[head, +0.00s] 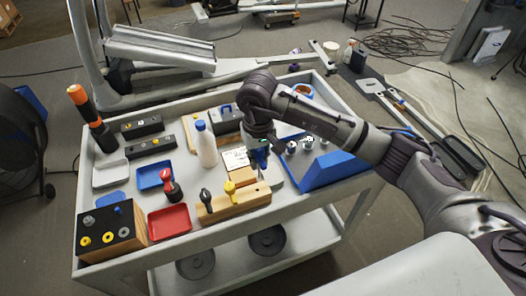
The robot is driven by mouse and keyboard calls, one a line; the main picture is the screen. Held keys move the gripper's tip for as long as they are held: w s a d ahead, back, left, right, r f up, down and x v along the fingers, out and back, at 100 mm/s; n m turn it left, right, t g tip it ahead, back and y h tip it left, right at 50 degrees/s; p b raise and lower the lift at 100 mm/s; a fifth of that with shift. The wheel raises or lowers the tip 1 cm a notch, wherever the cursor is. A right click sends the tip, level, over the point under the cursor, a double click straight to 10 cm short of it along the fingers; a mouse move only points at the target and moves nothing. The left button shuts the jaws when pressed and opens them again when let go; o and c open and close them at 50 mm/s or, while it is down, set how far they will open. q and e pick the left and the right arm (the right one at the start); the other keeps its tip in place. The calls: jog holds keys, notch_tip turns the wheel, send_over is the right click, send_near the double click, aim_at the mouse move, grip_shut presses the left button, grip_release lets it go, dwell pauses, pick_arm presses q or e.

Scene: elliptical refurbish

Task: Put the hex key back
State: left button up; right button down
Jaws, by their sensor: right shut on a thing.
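A long wooden holder (225,212) lies at the front of the cart. A black-handled tool (206,196) and a yellow-handled tool (229,187) stand upright in it. My left gripper is not in view.
The grey cart (90,230) also carries a white bottle (206,148), a red tray (168,221), a blue tray (150,177), a block with knobs (108,230) and a blue wedge (333,167). An orange-topped tool (78,95) stands at the back left.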

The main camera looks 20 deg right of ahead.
pick_arm(q)
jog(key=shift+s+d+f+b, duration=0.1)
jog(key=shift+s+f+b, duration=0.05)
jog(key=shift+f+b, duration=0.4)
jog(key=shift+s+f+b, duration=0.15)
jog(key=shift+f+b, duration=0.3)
jog(key=shift+b, duration=0.1)
pick_arm(e)
notch_tip(320, 180, down, 6)
jog(key=shift+w+a+f, duration=0.15)
jog(key=shift+w+a, duration=0.1)
jog(key=shift+w, duration=0.1)
pick_arm(q)
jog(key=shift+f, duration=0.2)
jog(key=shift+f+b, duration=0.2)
jog(key=shift+b, duration=0.15)
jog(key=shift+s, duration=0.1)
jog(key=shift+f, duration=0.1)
pick_arm(e)
jog(key=shift+s+f, duration=0.1)
pick_arm(q)
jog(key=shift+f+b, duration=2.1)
jog(key=shift+b, duration=0.1)
pick_arm(e)
jog(key=shift+f, duration=1.85)
